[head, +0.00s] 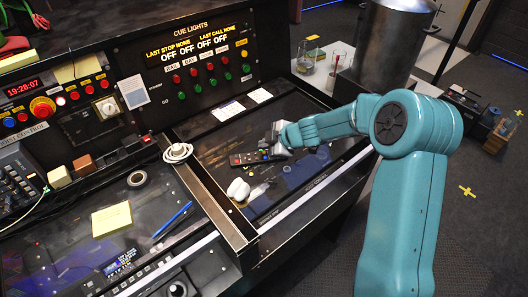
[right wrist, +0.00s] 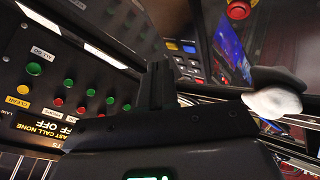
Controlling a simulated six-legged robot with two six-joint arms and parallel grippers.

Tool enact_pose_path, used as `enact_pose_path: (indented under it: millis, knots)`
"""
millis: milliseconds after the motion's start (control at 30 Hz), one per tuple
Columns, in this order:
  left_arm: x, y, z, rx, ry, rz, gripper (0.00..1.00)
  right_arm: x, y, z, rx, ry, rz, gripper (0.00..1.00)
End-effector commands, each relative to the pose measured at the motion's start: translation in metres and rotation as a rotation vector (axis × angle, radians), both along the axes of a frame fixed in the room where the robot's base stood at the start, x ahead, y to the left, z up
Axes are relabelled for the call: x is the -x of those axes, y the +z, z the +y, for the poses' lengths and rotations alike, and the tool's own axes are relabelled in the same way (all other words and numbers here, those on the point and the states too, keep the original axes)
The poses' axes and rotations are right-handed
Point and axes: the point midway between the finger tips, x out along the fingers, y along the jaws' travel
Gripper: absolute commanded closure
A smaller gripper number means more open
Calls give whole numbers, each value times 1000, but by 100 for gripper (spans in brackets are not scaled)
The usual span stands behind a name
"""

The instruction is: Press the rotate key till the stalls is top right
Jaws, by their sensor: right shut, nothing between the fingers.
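A dark remote-like keypad (head: 248,158) with small coloured keys lies on the right desk panel. It shows partly in the right wrist view as rows of keys (right wrist: 190,62), partly hidden behind my gripper. No key marking can be read, so I cannot tell which is the rotate key. A bluish lit screen (head: 302,174) lies right of the keypad, and a blue screen area (right wrist: 231,42) shows in the right wrist view. I cannot make out the stalls on it. My right gripper (head: 274,146) is shut and empty at the keypad's right end; contact cannot be told. My left gripper is out of view.
The cue light panel (head: 205,62) with red and green buttons stands behind the desk.

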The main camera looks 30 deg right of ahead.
Motion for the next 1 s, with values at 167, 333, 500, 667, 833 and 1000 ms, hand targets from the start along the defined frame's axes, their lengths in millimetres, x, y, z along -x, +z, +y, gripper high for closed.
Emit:
enact_pose_path:
  millis: [167, 333, 500, 667, 833, 1000]
  knots:
    - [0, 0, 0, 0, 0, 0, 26, 0, 0, 0, 0, 0, 0, 100]
    - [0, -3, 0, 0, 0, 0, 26, 0, -6, 0, 0, 1, 1, 100]
    - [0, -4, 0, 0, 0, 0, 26, 0, -9, 0, -1, -1, 0, 100]
    - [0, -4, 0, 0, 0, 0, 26, 0, -8, 0, 0, 0, 0, 100]
    - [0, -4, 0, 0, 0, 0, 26, 0, -9, 0, 0, 0, 0, 100]
    - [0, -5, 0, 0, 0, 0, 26, 0, -11, 0, 1, 1, 0, 100]
